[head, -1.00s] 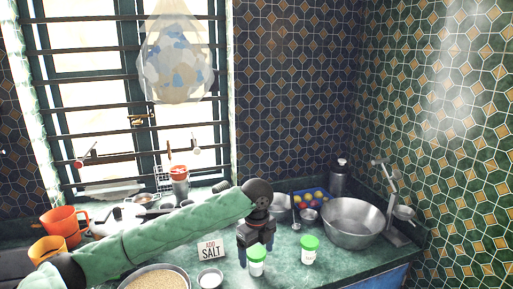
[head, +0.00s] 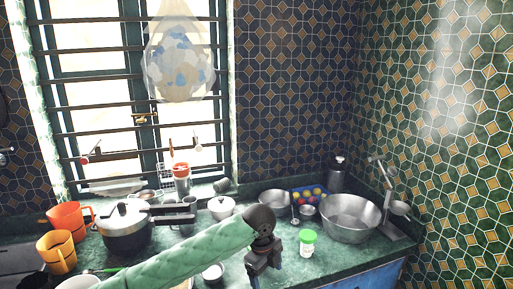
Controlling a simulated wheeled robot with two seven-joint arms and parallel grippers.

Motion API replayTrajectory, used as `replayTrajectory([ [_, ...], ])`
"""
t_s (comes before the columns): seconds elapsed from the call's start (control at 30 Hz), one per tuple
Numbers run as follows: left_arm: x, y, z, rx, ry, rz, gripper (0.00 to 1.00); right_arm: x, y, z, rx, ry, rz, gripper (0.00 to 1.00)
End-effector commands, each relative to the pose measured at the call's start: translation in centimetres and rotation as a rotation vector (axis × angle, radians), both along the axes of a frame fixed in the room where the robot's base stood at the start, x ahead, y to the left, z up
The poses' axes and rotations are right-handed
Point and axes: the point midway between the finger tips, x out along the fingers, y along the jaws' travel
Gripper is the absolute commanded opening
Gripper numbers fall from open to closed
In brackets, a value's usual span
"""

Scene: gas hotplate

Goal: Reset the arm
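My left arm comes in from the lower left, and its green padded sleeve crosses the counter. My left gripper (head: 264,270) points down near the bottom edge of the head view. Its fingertips are largely cut off, so I cannot tell whether it is open or shut. A white shaker with a green lid (head: 307,243) stands upright on the counter to the right of the gripper, apart from it. A second green-lidded shaker is not visible now. My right gripper is not in view.
A small white bowl (head: 213,272) is left of the gripper. A large steel bowl (head: 349,218), a scale (head: 391,207) and a blue tray of coloured balls (head: 312,194) stand at the right. A pressure cooker (head: 126,226) and orange mugs (head: 66,219) are at the left.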

Motion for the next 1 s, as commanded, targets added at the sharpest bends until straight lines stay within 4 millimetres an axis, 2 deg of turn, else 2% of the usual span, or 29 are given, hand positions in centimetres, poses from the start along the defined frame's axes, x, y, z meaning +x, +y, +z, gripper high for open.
replayTrajectory([
  [0.2,-3.1,-1.4,-2.8,-0.096,0.009,0.133,0.81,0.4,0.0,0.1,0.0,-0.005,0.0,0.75],
  [0.5,-6.8,-1.8,-5.8,-0.221,0.028,0.363,0.81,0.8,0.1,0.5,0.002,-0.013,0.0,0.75],
  [0.77,-9.6,-0.8,-8.1,-0.311,0.053,0.594,0.81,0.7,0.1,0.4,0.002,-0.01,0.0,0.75],
  [1.0,-12.4,1.3,-10.3,-0.372,0.08,0.831,0.81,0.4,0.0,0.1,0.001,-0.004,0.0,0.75],
])
